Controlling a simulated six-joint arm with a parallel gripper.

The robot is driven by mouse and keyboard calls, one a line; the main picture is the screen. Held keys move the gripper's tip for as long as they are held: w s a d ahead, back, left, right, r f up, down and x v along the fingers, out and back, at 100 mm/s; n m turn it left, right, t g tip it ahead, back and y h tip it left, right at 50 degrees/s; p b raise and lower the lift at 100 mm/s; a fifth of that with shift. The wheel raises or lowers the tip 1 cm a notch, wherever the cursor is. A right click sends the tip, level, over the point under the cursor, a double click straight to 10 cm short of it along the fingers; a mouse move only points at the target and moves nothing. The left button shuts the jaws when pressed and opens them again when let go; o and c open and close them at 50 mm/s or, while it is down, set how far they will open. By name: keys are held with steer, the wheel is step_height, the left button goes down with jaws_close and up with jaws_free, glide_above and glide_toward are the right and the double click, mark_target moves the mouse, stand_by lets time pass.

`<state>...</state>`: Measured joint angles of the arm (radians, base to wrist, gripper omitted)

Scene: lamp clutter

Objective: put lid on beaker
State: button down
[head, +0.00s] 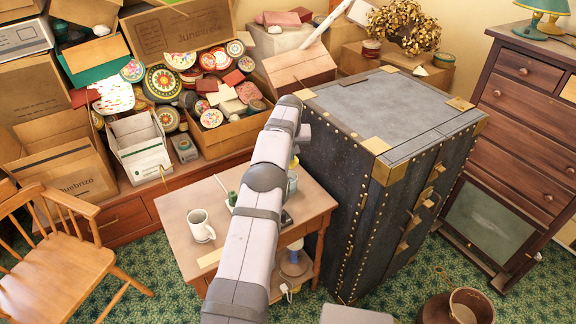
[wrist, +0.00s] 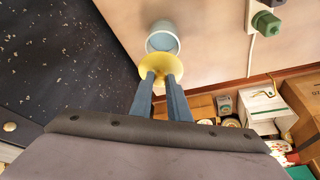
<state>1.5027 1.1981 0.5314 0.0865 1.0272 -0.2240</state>
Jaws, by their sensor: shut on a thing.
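My gripper (wrist: 163,77) is shut on a round yellow lid (wrist: 151,63). A pale blue beaker (wrist: 162,28) stands open on the small wooden table, just beyond the lid in the wrist view. The lid overlaps the near edge of the beaker in that picture; whether they touch I cannot tell. In the head view my arm hides most of the gripper. The beaker (head: 293,183) shows partly to the right of my arm, with a bit of the yellow lid (head: 295,162) above it.
The small wooden table (head: 185,243) carries a white mug (head: 200,228) and a green object (head: 232,198) left of my arm. A tall dark trunk (head: 335,185) stands close on the right. Boxes of tins (head: 215,95) fill the cabinet behind. A wooden chair (head: 62,262) stands left.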

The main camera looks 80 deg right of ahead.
steer(key=shift+r, duration=1.55)
steer(key=shift+p, duration=0.6)
steer(key=shift+f+p, duration=0.45)
steer(key=shift+p, duration=0.55)
steer(key=shift+f+p, duration=0.95)
steer(key=shift+f, duration=0.15)
step_height(320, 180, down, 6)
steer(key=b, duration=0.4)
steer(key=shift+f, duration=0.1)
steer(key=shift+f+b, duration=0.4)
steer(key=shift+b, duration=0.25)
stand_by(0.4)
